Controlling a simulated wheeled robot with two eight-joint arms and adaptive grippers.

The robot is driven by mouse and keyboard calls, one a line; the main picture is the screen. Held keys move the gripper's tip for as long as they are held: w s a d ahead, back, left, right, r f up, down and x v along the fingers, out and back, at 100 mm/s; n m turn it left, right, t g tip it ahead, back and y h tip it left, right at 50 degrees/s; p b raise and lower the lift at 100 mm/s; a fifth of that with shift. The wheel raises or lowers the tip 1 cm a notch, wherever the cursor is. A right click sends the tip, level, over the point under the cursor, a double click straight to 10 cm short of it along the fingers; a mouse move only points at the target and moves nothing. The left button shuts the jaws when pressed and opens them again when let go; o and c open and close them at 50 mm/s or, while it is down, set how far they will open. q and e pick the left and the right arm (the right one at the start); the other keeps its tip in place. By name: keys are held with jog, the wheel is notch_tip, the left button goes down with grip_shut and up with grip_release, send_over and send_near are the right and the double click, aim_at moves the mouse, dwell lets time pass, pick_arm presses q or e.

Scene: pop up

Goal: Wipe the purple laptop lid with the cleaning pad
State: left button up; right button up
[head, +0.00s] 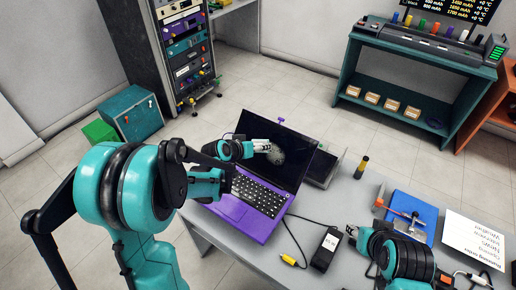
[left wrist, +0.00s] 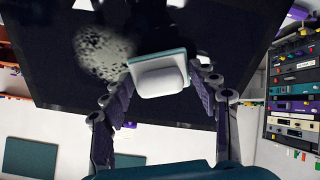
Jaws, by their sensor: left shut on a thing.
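The purple laptop (head: 248,212) stands open on the grey table, its dark screen (head: 283,140) tilted up. A pale grey speckled smudge (head: 276,155) is on the screen and shows large in the left wrist view (left wrist: 100,52). My left gripper (head: 262,146) is in front of the screen, shut on the cleaning pad (left wrist: 161,80), a white block with a teal edge. The pad overlaps the screen beside the smudge; I cannot tell whether it touches. My right gripper (head: 352,232) is low over the table, right of the laptop; its fingers are too small to read.
A black adapter (head: 325,249) with a cable and yellow plug lies right of the laptop. A grey box (head: 322,168) stands beside the screen.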

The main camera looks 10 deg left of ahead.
aim_at(285, 158)
pick_arm(q)
jog(key=shift+s+d+b, duration=0.15)
jog(key=shift+s+d, duration=0.45)
jog(key=shift+d, duration=1.1)
jog(key=shift+s+d+b, duration=0.15)
jog(key=shift+s+d, duration=0.5)
jog(key=shift+d, duration=1)
jog(key=shift+s+d+b, duration=0.15)
jog(key=shift+s+d, duration=0.45)
jog(key=shift+d, duration=1.1)
jog(key=shift+w+a, duration=0.1)
jog(key=shift+w+a+b, duration=0.15)
jog(key=shift+w+a, duration=0.45)
jog(key=shift+a, duration=1.05)
jog(key=shift+w+a+b, duration=0.15)
jog(key=shift+w+a, duration=0.45)
jog(key=shift+a, duration=1.1)
jog(key=shift+w+a+b, duration=0.15)
jog(key=shift+w+a, duration=0.45)
jog(key=shift+a, duration=1.05)
jog(key=shift+p+v, duration=1.5)
jog(key=shift+v, duration=1.45)
jog(key=shift+s, duration=0.1)
jog(key=p+v, duration=0.1)
jog(key=v, duration=0.2)
jog(key=shift+p, duration=0.35)
